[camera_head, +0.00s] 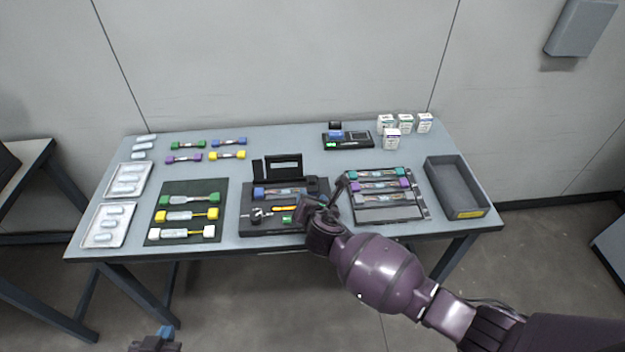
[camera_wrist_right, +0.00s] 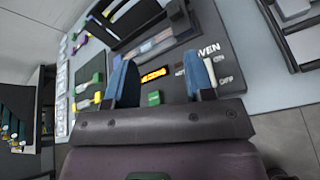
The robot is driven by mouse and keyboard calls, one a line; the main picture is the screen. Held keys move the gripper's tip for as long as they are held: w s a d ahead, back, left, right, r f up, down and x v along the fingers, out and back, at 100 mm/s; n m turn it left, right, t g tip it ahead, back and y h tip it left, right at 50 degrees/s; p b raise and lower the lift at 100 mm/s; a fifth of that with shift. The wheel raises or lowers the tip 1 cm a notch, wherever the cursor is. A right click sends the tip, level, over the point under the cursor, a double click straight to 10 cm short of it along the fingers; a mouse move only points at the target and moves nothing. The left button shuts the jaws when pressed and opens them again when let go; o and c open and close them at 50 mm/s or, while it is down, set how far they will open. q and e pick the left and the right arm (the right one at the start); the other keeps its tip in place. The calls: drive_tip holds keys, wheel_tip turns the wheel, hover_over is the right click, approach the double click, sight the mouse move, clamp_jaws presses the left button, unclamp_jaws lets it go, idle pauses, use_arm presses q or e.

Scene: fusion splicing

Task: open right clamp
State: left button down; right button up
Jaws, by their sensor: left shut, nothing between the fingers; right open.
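The fusion splicer (camera_head: 250,228) is a dark unit near the front middle of the table, its black lid (camera_head: 283,167) raised at the back. A blue-ended fiber piece (camera_head: 260,192) lies across it. My right gripper is over the splicer's right front part; its fingers are mostly hidden in the head view. I cannot clearly make out the right clamp. My left gripper (camera_head: 165,333) is shut, low at the bottom left, away from the table.
A dark green mat (camera_head: 190,185) with several fiber pieces lies left of the splicer. A tray (camera_head: 425,205) with more pieces is just right of it, near my right arm. An empty grey bin (camera_head: 447,172) stands at the right end. A small black device (camera_head: 358,138) is behind.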

sight(312, 182)
drive_tip(key=n, duration=0.2)
drive_tip(key=d+n+h, duration=0.1)
drive_tip(key=n, duration=0.1)
drive_tip(key=shift+w+f, duration=0.15)
drive_tip(key=shift+f, duration=0.25)
drive_tip(key=shift+w+f, duration=0.1)
drive_tip(key=shift+w, duration=0.05)
drive_tip(key=b+x, duration=0.2)
drive_tip(key=x, duration=0.7)
drive_tip(key=shift+d+b, duration=0.1)
drive_tip(key=shift+b, duration=0.3)
drive_tip(key=shift+w+f+b, duration=0.3)
drive_tip(key=shift+w, duration=0.35)
use_arm(q)
drive_tip(key=shift+w+d+f, duration=0.1)
drive_tip(key=shift+w+f, duration=0.45)
drive_tip(key=shift+f, duration=0.35)
drive_tip(key=shift+r, duration=0.1)
use_arm(e)
drive_tip(key=c, duration=0.7)
